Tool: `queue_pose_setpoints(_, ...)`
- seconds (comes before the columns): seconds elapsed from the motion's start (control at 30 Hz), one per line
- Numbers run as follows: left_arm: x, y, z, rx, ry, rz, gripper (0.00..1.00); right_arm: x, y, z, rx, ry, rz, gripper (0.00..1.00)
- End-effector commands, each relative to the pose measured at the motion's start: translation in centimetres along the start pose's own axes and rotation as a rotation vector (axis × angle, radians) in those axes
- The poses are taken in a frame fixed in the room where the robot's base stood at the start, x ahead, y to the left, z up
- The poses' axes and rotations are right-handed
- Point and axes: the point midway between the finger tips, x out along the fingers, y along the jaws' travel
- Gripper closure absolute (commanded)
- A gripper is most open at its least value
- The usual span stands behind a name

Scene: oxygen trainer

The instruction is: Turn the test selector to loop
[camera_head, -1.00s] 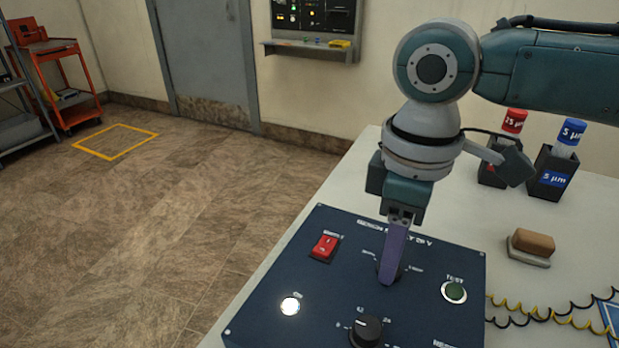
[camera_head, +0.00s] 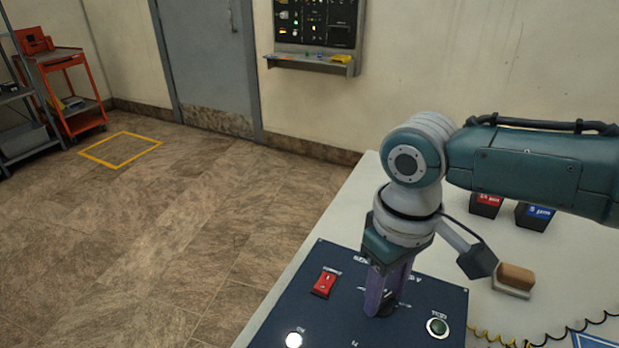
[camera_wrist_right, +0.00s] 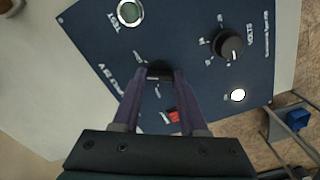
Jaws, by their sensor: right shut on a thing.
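The test selector, a black knob (camera_wrist_right: 160,68), sits in the middle of the dark blue panel (camera_head: 330,260). My right gripper (camera_head: 381,306) points down onto the panel with its purple fingers shut on this knob. In the right wrist view the fingertips (camera_wrist_right: 160,74) lie on either side of the knob. The fingers and wrist partly cover the labels around it, so I cannot read its setting. My left gripper is in neither view.
Near the selector are a red rocker switch (camera_head: 325,283), a green test button (camera_head: 437,327), a lit white lamp (camera_head: 293,340) and another black knob (camera_wrist_right: 229,44). A sponge-like block (camera_head: 515,278) and two dark bins (camera_head: 486,205) stand on the white table (camera_head: 330,220).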

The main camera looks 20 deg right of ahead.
Motion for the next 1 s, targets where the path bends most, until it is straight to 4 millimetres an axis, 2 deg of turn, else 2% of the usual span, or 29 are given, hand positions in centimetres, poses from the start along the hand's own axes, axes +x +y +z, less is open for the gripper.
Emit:
queue_pose_setpoints(0.03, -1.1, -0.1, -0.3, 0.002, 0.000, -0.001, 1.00, -0.5, -0.1, 0.1, 0.046, -0.004, -0.003, 1.00)
queue_pose_setpoints(0.1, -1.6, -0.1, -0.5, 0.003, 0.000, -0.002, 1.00, -0.5, -0.1, 0.0, 0.111, -0.002, -0.004, 1.00)
queue_pose_setpoints(0.5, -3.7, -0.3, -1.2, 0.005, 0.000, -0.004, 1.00, -0.2, -0.1, 0.0, 0.413, -0.001, -0.003, 1.00)
queue_pose_setpoints(1.0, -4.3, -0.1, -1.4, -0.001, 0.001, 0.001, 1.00, -0.1, 0.0, -0.1, 0.542, 0.002, -0.002, 1.00)
